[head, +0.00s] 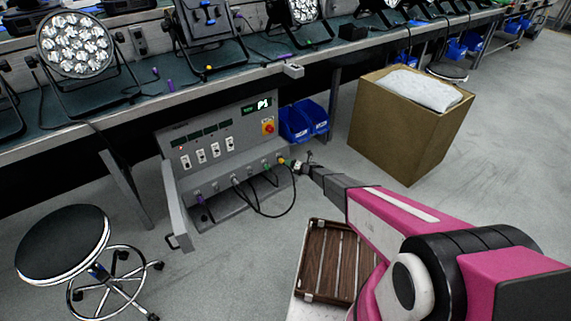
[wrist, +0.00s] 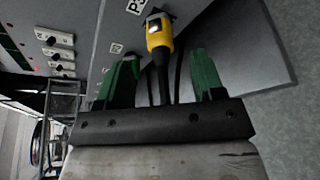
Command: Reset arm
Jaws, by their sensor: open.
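My gripper (wrist: 163,72) is open, its two green fingers spread apart in the wrist view. A yellow plug (wrist: 158,32) with a black cable sits on the panel beyond the fingertips, between them in the picture; neither finger touches it visibly. In the head view my gripper (head: 301,167) is small and dark, close to the lower right of the grey control panel (head: 215,120). The yellow plug (head: 282,161) shows just left of it there. My pink arm reaches in from the lower right.
Black cables (head: 262,212) loop from the panel's lower sockets. The workbench (head: 130,112) with par lights runs above. A cardboard box (head: 400,130) stands at right, blue bins (head: 303,121) beside the panel, a black stool (head: 62,243) at left.

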